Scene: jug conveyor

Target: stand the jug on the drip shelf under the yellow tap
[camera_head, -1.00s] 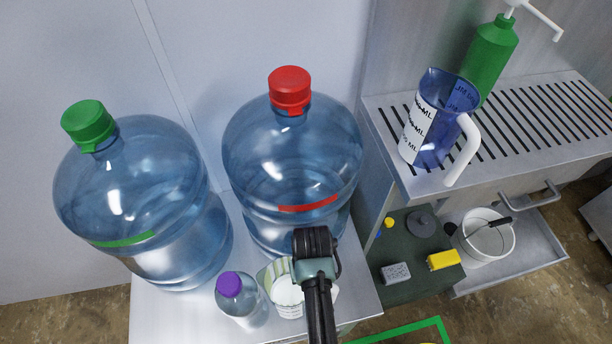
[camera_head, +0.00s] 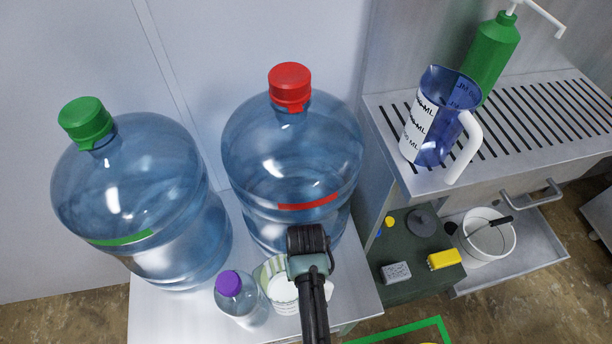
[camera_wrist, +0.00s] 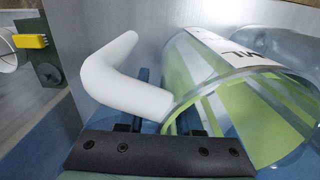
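My fingers look apart, with the handle crossing in front of one; I see no firm grip. A blue jug (camera_head: 437,120) with a white handle stands on the slotted drip shelf (camera_head: 540,120). No yellow tap is in view.
Large bottles with a green cap (camera_head: 84,121) and red cap (camera_head: 290,85) stand behind. A small purple-capped bottle (camera_head: 238,300) is close left of the striped jug. A green pump bottle (camera_head: 492,55) stands behind the blue jug. The drip shelf's right part is clear.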

